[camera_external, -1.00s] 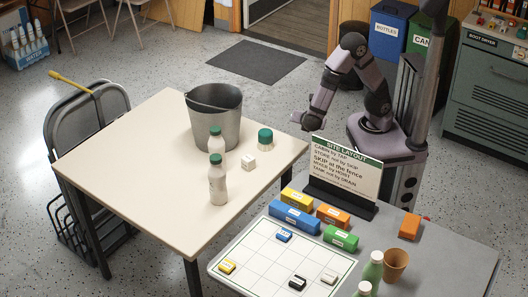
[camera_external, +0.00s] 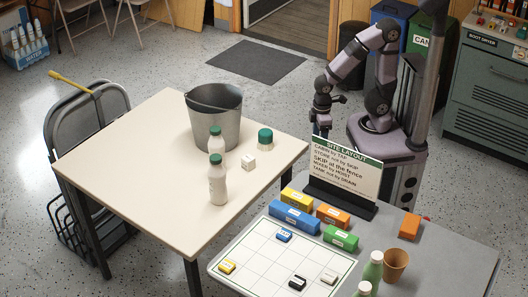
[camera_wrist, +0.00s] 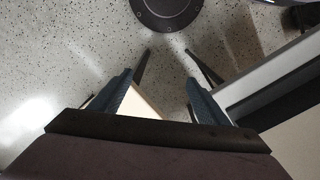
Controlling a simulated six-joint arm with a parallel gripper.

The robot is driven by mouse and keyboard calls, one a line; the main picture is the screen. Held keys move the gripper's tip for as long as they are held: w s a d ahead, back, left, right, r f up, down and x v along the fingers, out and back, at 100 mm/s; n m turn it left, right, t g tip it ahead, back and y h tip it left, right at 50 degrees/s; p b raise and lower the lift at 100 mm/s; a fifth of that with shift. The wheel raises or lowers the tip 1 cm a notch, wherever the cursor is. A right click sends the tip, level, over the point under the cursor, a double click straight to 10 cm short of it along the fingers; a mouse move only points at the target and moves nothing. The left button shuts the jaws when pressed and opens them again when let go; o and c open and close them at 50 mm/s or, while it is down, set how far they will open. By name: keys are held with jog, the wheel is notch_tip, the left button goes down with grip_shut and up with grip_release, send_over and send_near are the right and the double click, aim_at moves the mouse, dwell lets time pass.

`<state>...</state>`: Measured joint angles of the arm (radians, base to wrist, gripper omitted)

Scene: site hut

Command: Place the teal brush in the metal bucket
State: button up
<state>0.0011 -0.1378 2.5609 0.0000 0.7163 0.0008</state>
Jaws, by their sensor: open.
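The metal bucket (camera_external: 217,124) stands upright on the cream table, its handle lying across the rim; its inside is mostly hidden. I see no clear teal brush. A short round thing with a teal-green top (camera_external: 265,136) and pale lower part stands right of the bucket; I cannot tell whether it is a brush. My gripper (camera_external: 321,131) hangs pointing down beyond the table's right corner, apart from the bucket and partly behind the sign. In the wrist view my gripper (camera_wrist: 173,62) is open and empty, above the floor.
Two green-capped bottles (camera_external: 217,183) and a white cube (camera_external: 248,163) stand before the bucket on the cream table (camera_external: 130,165). The sign (camera_external: 345,168) rises on the grey table, near colored blocks, a grid board (camera_external: 262,262) and a brown cup (camera_external: 395,264).

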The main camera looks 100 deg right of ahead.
aim_at(266, 131)
jog(key=w+a+r+n+y+p, duration=0.1)
jog(key=w+r+n+y+p, duration=0.3)
jog(key=w+n, duration=0.9)
jog(key=w+d+h+p, duration=0.1)
jog(key=w+d, duration=0.1)
jog(key=d, duration=0.1)
jog(key=w+d+r+n+h+p, duration=0.1)
jog(key=w+d, duration=0.1)
jog(key=d, duration=0.1)
jog(key=w+d+r+n+h+p, duration=0.1)
jog(key=w+d+p, duration=0.1)
jog(key=d, duration=0.1)
jog(key=shift+w+h, duration=0.4)
jog(key=shift+d+f, duration=0.1)
jog(key=shift+d, duration=0.25)
jog(key=shift+f, duration=1.1)
jog(key=shift+s+a+f+p, duration=0.15)
jog(key=shift+f+p, duration=0.25)
jog(key=shift+f, duration=0.55)
jog(key=shift+s+a+f+p, duration=0.15)
jog(key=shift+f+p, duration=0.25)
jog(key=shift+f, duration=1.25)
